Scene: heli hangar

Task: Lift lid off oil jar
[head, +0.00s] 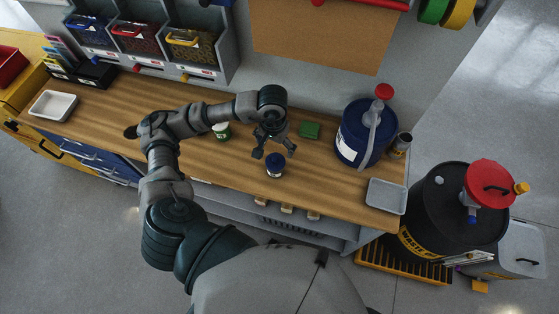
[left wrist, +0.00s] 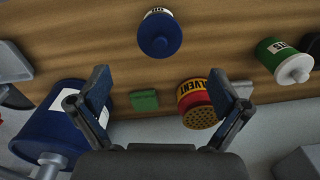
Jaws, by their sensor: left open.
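The oil jar (head: 275,170) is a small dark blue jar with a pale label, standing near the front edge of the wooden workbench. Its round blue lid (head: 277,159) is on it. In the left wrist view the lid (left wrist: 160,36) faces the camera at the top middle, beyond the fingertips, with the label partly showing. My left gripper (head: 274,151) is open and empty, just behind and above the jar in the head view. In the left wrist view its fingers (left wrist: 160,88) are spread wide, with nothing between them touching. My right gripper is not in view.
A green block (head: 309,130), a green-and-white bottle (head: 221,130) and a red-yellow solvent can (left wrist: 200,104) stand close by. A large blue container (head: 354,136) and a grey tray (head: 386,196) are at the right. The bench left of the arm is mostly clear.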

